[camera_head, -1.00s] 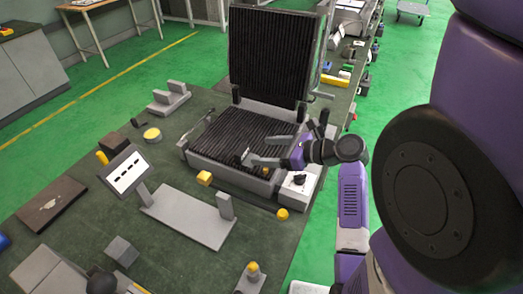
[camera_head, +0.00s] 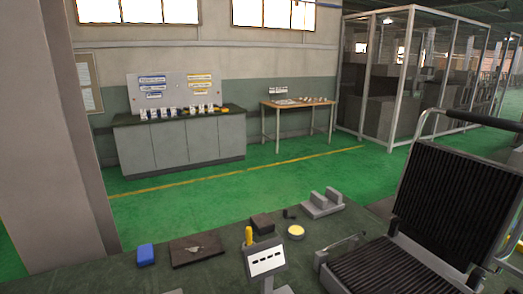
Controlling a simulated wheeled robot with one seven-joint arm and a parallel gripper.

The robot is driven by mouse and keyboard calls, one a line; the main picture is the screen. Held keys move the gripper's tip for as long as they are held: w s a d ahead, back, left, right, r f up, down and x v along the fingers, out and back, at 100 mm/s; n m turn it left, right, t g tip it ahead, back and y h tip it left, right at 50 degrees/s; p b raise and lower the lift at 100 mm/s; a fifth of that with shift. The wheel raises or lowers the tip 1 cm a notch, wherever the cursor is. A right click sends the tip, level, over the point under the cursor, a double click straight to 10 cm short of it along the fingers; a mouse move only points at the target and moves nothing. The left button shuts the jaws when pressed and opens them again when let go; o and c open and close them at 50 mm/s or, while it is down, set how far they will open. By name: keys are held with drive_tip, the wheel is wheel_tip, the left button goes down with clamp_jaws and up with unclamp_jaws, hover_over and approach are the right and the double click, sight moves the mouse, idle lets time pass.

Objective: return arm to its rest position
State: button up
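Neither my arm nor my gripper shows in the head view. The opened device with black ribbed plates stands at the lower right. Its upper plate (camera_head: 452,195) is raised and leans back, and its lower plate (camera_head: 392,273) lies flat, cut off by the bottom edge. The front and right parts of the device are out of view.
Beyond are open green floor, a cabinet (camera_head: 182,148) and a table (camera_head: 298,103). A pillar (camera_head: 50,130) stands left.

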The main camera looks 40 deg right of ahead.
drive_tip(key=a+n, duration=0.2)
drive_tip(key=n, duration=0.1)
drive_tip(key=w+a+n+h, duration=0.1)
drive_tip(key=a+n, duration=0.2)
drive_tip(key=w+a+n, duration=0.1)
drive_tip(key=a+n, duration=0.1)
drive_tip(key=n, duration=0.1)
drive_tip(key=shift+a+f+g+h, duration=0.4)
drive_tip(key=a+r+n+t+y, duration=0.3)
drive_tip(key=a+n, duration=0.7)
drive_tip(key=a, duration=0.4)
drive_tip(key=a+r+n+t+y, duration=0.35)
drive_tip(key=a+n, duration=0.65)
drive_tip(key=a, duration=0.4)
drive_tip(key=s+a+f+n+g+y, duration=0.1)
drive_tip(key=s+a+f+n+y, duration=0.2)
drive_tip(key=a, duration=0.4)
drive_tip(key=shift+s+a+g+y, duration=0.25)
drive_tip(key=shift+s+g+y, duration=0.1)
drive_tip(key=shift+s+y, duration=0.6)
drive_tip(key=shift+s, duration=0.1)
